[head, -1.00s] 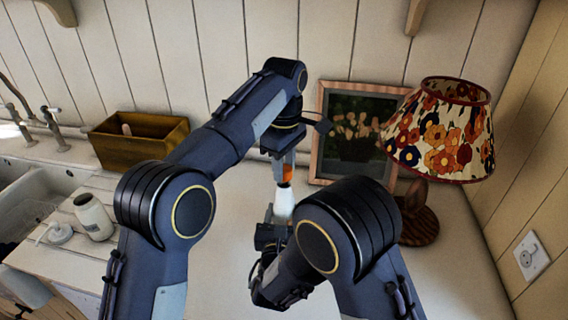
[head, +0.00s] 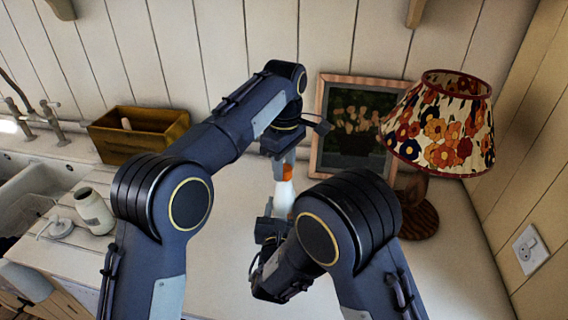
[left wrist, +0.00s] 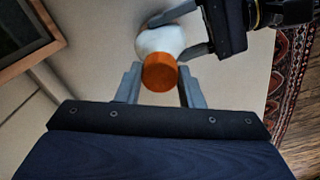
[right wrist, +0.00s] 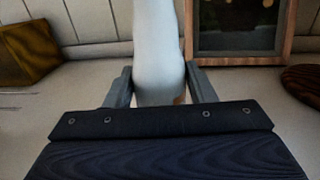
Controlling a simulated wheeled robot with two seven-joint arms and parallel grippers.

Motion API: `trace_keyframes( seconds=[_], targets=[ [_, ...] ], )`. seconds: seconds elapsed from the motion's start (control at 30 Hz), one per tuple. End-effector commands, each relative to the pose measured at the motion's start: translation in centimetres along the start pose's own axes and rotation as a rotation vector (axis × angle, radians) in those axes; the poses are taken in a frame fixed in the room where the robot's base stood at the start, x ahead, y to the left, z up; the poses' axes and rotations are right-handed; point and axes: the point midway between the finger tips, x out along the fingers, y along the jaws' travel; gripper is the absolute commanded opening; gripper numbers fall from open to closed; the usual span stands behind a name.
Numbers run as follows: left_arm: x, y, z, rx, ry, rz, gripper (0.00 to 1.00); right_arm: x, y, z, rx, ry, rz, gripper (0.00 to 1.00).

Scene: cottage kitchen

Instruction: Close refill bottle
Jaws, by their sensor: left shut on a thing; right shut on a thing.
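The white refill bottle (head: 283,196) is upright above the counter, with its orange cap (head: 287,172) at its top. My left gripper (head: 284,165) comes from above and is shut on the cap; in the left wrist view its fingers lie on either side of the cap (left wrist: 160,72). My right gripper (head: 274,214) is shut on the bottle body lower down; in the right wrist view the bottle (right wrist: 158,50) stands between its fingers. The cap meets the bottle's top in the head view, but I cannot tell whether it is seated or threaded.
A floral lamp (head: 440,125) and a framed picture (head: 352,130) stand close behind on the right. A wooden box (head: 135,135) is at the back left. An open jar (head: 94,210) and a pump top (head: 56,227) sit by the sink. The counter at the front right is clear.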

Motion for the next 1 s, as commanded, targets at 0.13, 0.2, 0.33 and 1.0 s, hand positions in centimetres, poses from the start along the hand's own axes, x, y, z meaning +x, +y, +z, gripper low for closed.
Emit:
trace_keyframes(
  seconds=[0.13,0.2,0.33,1.0],
  targets=[
    [0.29,-0.02,-0.02,0.0,0.0,0.0,0.13,0.02,-0.01,0.04,0.0,-0.001,0.0,0.09],
    [0.44,-0.01,-0.02,0.0,0.0,0.0,0.13,0.02,-0.01,0.04,0.0,-0.001,0.0,0.09],
    [0.72,-0.01,-0.02,0.0,0.0,0.0,0.13,0.02,-0.01,0.04,0.0,-0.001,0.0,0.09],
    [0.83,-0.02,-0.04,1.186,-0.001,0.003,0.13,0.01,0.0,0.03,0.0,-0.001,0.0,0.0]
  ],
)
